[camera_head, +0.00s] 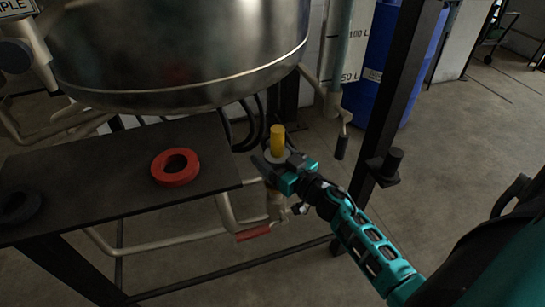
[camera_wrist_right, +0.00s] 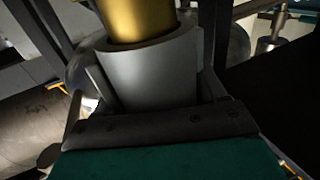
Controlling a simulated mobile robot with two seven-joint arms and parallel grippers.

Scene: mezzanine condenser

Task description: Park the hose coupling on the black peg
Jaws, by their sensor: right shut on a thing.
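My right gripper (camera_head: 276,167) comes in from the lower right in the head view and is shut on the hose coupling. The coupling shows a yellow upper end (camera_head: 277,140), upright above the fingers. In the right wrist view the coupling is a grey sleeve (camera_wrist_right: 155,72) with a brass-coloured end (camera_wrist_right: 140,18), between the fingers. The black peg (camera_head: 394,160) is a short upright stub on a bracket on the dark post, to the right of the gripper and apart from the coupling. The peg is empty. My left gripper is not in view.
A steel vessel (camera_head: 180,50) hangs above a dark shelf (camera_head: 110,165) with a red ring (camera_head: 175,167) and a black ring (camera_head: 20,206). The dark post (camera_head: 398,90) stands before a blue drum (camera_head: 410,70). Pale pipes (camera_head: 160,240) run below the shelf. Black hoses (camera_head: 247,125) loop behind the coupling.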

